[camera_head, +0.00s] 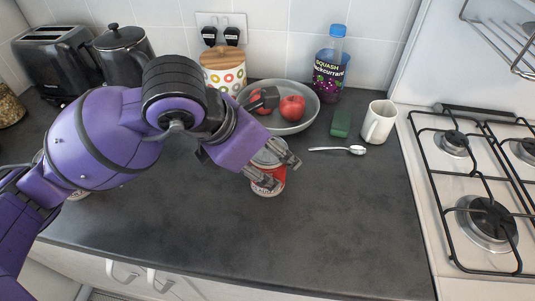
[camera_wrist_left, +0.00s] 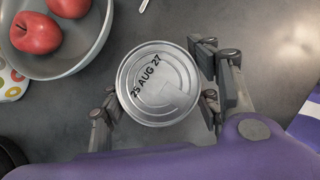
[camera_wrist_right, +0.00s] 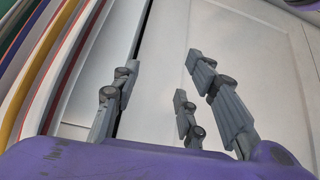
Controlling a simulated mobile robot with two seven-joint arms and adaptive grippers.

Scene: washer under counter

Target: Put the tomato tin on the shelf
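The tomato tin (camera_head: 268,182), with a red label and silver lid, stands upright on the dark counter. In the left wrist view its lid (camera_wrist_left: 160,84) is seen from above, stamped "25 AUG 27". My left gripper (camera_head: 284,175) is at the tin, with fingers on both sides of it. The fingers look spread, with a small gap on the right side; firm contact is not visible. My right gripper (camera_wrist_right: 165,85) is open and empty, in front of pale panels below the counter. I cannot identify the shelf for certain.
Behind the tin is a grey bowl (camera_head: 300,124) with apples (camera_head: 292,108). A squash bottle (camera_head: 330,68), green sponge (camera_head: 341,124), spoon (camera_head: 340,150) and white mug (camera_head: 378,122) stand or lie nearby. A gas hob (camera_head: 480,190) and wire rack (camera_head: 505,40) are at right. The front counter is clear.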

